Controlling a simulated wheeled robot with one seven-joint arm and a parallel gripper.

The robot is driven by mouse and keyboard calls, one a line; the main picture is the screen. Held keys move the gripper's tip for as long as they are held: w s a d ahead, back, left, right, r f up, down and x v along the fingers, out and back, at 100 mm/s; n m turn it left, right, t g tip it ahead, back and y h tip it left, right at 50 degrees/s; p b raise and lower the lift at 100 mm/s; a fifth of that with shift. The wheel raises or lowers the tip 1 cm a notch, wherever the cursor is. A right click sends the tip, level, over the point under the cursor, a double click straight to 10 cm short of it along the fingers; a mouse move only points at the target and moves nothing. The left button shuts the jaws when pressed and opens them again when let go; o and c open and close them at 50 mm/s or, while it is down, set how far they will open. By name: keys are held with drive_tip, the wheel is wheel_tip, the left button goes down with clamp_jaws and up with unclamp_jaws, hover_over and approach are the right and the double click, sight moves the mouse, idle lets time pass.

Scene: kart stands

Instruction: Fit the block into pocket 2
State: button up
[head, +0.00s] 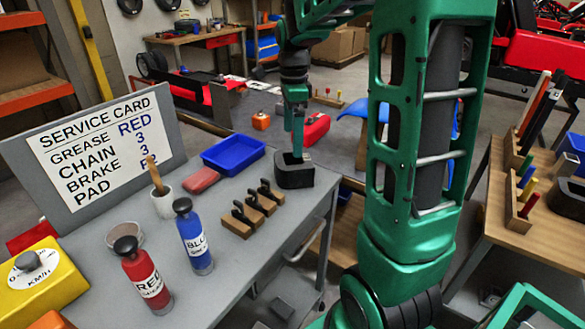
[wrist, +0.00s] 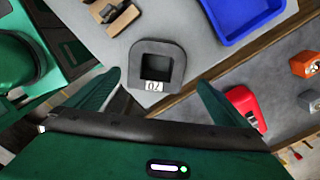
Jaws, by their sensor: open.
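A dark grey holder (head: 295,178) with a rounded back stands at the far right corner of the grey table. In the wrist view the same holder (wrist: 178,66) shows a square recess and a white label, seemingly two characters, perhaps "02" or "20". No block shows inside the recess. My gripper (head: 297,152) is above the holder, pointing down. In the wrist view my gripper (wrist: 158,82) is open, its fingers apart with nothing between them. I cannot tell for sure which thing is the block.
On the grey table (head: 240,200) are a blue tray (head: 233,154), wooden pieces with black clips (head: 255,204), red (head: 146,280) and blue (head: 194,240) bottles and a service card (head: 105,145). A wooden table (head: 500,225) at right holds coloured pegs and a dark piece (head: 568,200).

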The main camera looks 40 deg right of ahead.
sight(293, 168)
drive_tip(key=shift+s+f, duration=0.2)
drive_tip(key=shift+f, duration=3.95)
drive_tip(key=c, duration=1.2)
